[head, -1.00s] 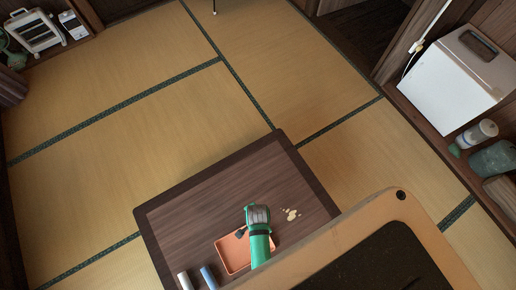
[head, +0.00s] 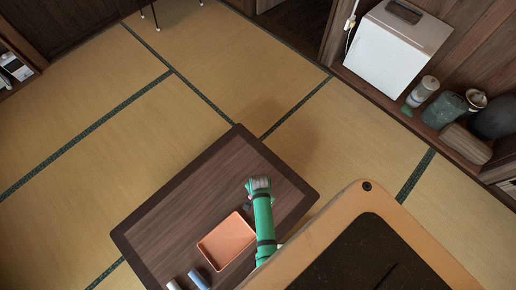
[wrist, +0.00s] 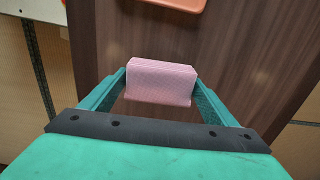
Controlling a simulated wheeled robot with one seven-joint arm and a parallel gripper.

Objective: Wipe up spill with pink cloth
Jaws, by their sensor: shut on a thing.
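My gripper (wrist: 160,88) is shut on the pink cloth (wrist: 160,80), which shows as a folded block between the two fingers in the wrist view. In the head view my green arm reaches over the low dark wooden table (head: 165,225), and my gripper (head: 259,183) is near its right side. The spill does not show in either view now; my arm covers part of that area. I cannot tell whether the cloth touches the tabletop.
An orange tray (head: 227,240) lies on the table left of my arm; its edge shows in the wrist view (wrist: 180,4). A blue cylinder (head: 199,279) and a pale one (head: 174,285) stand at the table's lower edge. A white fridge (head: 396,55) and jars line the right wall.

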